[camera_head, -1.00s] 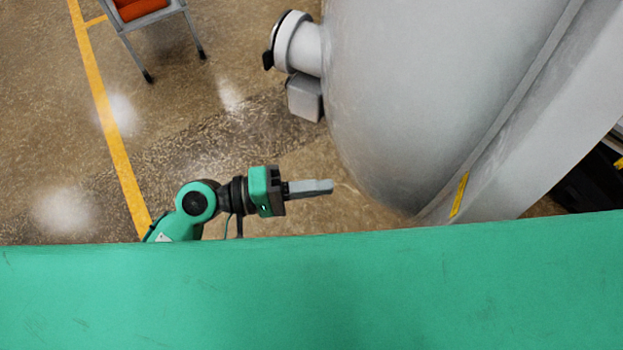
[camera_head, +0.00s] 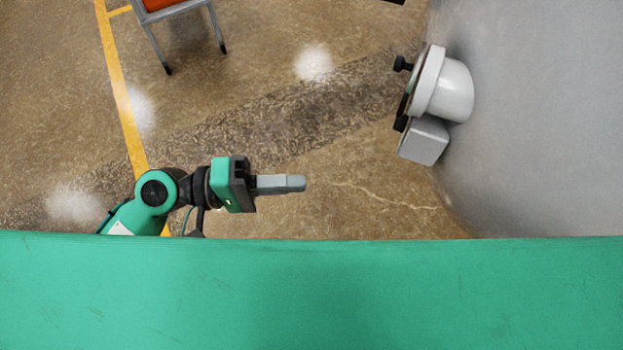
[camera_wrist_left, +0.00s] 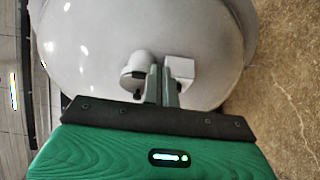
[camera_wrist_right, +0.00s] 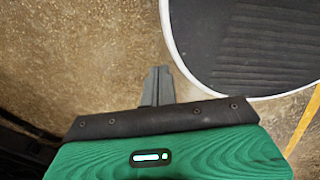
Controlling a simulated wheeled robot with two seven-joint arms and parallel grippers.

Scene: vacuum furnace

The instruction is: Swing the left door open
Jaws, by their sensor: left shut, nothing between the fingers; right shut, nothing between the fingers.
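The rounded grey door (camera_head: 540,120) of the furnace fills the right side of the head view. A short round port (camera_head: 450,90) and a grey box (camera_head: 424,140) stick out from it. My left gripper (camera_head: 300,183) is shut and empty, left of the door and apart from it, above the floor. In the left wrist view the door's domed face (camera_wrist_left: 105,30) lies ahead, with the port (camera_wrist_left: 137,68) and box (camera_wrist_left: 179,70) beyond the shut fingers (camera_wrist_left: 162,85). My right gripper (camera_wrist_right: 158,75) is shut and empty over the floor; the head view does not show it.
A chair with an orange seat (camera_head: 170,8) stands at the top left of the head view. A yellow line (camera_head: 118,85) runs along the floor. A dark ribbed pad with a white rim (camera_wrist_right: 260,45) is near my right gripper. The floor between my left gripper and the door is clear.

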